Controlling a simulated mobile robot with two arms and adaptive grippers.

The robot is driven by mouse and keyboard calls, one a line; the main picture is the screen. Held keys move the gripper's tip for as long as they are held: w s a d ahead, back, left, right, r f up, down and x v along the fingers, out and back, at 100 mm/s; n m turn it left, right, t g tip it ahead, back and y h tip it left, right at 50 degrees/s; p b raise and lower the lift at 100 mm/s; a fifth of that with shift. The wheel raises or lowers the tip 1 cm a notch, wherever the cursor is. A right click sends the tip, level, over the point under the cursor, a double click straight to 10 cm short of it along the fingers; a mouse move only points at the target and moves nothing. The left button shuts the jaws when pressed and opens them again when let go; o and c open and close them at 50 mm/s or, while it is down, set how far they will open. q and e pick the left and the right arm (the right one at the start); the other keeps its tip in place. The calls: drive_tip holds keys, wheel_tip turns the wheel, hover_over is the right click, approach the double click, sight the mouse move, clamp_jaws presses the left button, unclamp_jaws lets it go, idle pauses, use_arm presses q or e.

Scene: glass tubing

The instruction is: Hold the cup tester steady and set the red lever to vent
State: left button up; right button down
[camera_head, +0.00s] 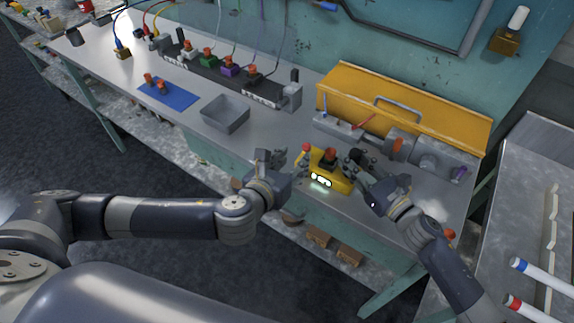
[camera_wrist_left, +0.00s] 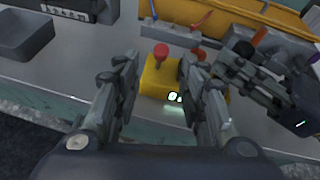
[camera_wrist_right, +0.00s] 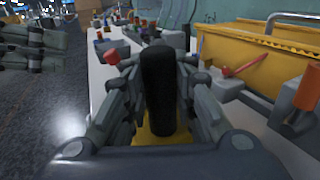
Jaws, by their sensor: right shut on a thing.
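The cup tester (camera_head: 335,184) is a yellow unit with lit green-white indicators, standing near the front edge of the bench. Its red lever (camera_head: 306,147) has a round red knob at the left end; the knob also shows in the left wrist view (camera_wrist_left: 161,50). An orange-brown cup (camera_head: 331,154) sits on top of the tester. My right gripper (camera_head: 361,168) is shut on the tester's black handle (camera_wrist_right: 158,90), which stands upright between its fingers. My left gripper (camera_wrist_left: 160,75) is open and empty, left of the tester, apart from the lever, with its fingers pointing towards it.
A yellow case (camera_head: 420,110) with grey devices in front stands behind the tester. A grey bin (camera_head: 225,113) is further left, then a blue mat (camera_head: 168,93) with orange pieces. A dark rack (camera_head: 215,72) runs along the back. The bench between bin and tester is clear.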

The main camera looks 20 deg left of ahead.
use_arm(q)
drive_tip(key=shift+v, duration=1.4)
use_arm(e)
drive_tip(key=c, duration=1.2)
unclamp_jaws()
drive_tip(key=shift+c, duration=0.2)
